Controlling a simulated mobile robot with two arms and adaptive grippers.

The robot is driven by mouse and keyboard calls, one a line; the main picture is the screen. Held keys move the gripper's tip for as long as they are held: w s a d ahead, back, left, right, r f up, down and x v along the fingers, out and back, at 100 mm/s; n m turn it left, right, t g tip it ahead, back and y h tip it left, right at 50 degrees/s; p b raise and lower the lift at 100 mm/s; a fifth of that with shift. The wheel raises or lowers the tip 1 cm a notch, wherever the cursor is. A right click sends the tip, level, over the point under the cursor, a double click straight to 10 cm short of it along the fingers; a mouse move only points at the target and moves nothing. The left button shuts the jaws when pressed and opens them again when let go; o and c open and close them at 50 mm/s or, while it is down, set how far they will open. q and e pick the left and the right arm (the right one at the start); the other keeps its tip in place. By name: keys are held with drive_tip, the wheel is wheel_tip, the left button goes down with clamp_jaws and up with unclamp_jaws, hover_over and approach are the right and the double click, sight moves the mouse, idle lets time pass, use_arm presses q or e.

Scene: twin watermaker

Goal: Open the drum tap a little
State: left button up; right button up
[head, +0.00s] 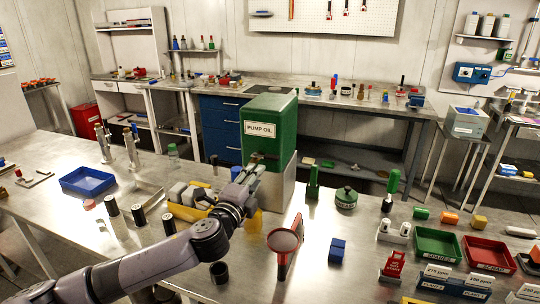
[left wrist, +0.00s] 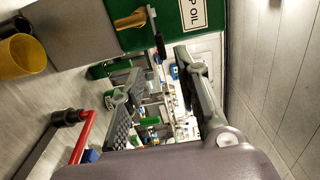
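The green drum labelled PUMP OIL (head: 270,130) stands on a pale block (head: 279,188) on the metal bench. It also fills the top of the left wrist view (left wrist: 173,32). There the brass drum tap (left wrist: 131,20) juts from the drum, with a dark lever (left wrist: 153,22) at its end. My left gripper (head: 256,163) is in front of the drum in the head view, hiding most of the tap. In the left wrist view my left gripper (left wrist: 160,78) is open, its fingers apart with nothing between them. The lever is close beyond the fingertips, apart from them. My right gripper is not in view.
A yellow cup (left wrist: 18,56) stands below the tap, partly hidden by my arm in the head view. A green tin (head: 346,198) and a blue block (head: 337,250) are further right. Small cylinders stand left.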

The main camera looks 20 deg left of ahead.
sight(268, 159)
use_arm(q)
drive_tip(key=w, duration=0.4)
drive_tip(key=w+p, duration=0.1)
drive_tip(key=w, duration=0.7)
drive_tip(key=shift+w+d+p, duration=0.2)
drive_tip(key=shift+d+p, duration=0.05)
drive_tip(key=shift+p, duration=0.05)
clamp_jaws()
idle(0.3)
